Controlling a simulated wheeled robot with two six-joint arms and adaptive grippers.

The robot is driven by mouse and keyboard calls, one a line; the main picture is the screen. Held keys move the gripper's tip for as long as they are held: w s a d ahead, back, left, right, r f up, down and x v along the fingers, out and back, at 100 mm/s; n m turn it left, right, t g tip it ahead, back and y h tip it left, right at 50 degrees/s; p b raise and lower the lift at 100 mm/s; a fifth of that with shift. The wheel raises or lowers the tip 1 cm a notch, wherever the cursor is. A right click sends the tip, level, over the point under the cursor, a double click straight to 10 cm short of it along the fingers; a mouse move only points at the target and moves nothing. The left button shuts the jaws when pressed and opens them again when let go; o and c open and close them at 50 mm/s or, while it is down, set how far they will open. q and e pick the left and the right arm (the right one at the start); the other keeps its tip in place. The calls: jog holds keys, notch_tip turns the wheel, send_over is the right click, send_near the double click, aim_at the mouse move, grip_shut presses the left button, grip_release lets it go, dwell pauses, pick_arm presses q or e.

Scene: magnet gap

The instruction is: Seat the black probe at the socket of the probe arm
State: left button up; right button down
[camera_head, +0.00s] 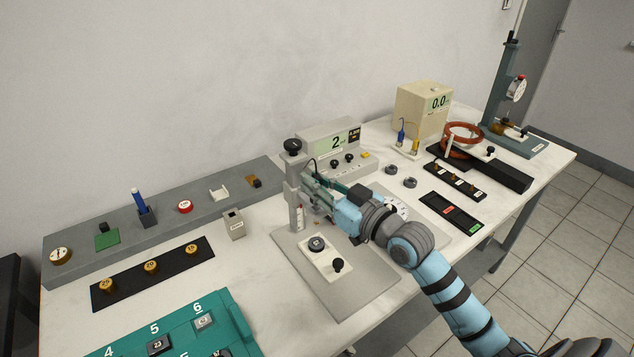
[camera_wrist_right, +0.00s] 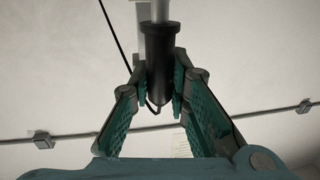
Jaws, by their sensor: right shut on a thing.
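My right gripper (camera_head: 316,188) is at the grey upright stand (camera_head: 292,172) with a black knob on top, which appears to carry the probe arm. In the right wrist view its teal finger pads (camera_wrist_right: 160,82) are shut on the black probe (camera_wrist_right: 158,48), a cylinder with a wider collar. A pale grey shaft (camera_wrist_right: 159,10) lines up with the collar end. I cannot tell whether the probe touches or is inside a socket there. In the head view the gripper hides the probe. My left gripper is not in view.
A grey base plate (camera_head: 345,294) with a dial and a black knob lies below the gripper. A meter box (camera_head: 318,137) reading 2 stands behind. A small grey holder (camera_head: 234,224) is to the left. A thin black cable (camera_wrist_right: 106,20) runs beside the probe.

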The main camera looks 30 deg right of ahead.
jog(key=shift+f+b, duration=0.85)
jog(key=shift+f, duration=0.25)
jog(key=c, duration=1.4)
grip_release()
jog(key=shift+c, duration=0.2)
notch_tip(320, 180, up, 10)
jog(key=shift+r, duration=0.1)
jog(key=shift+d, duration=0.1)
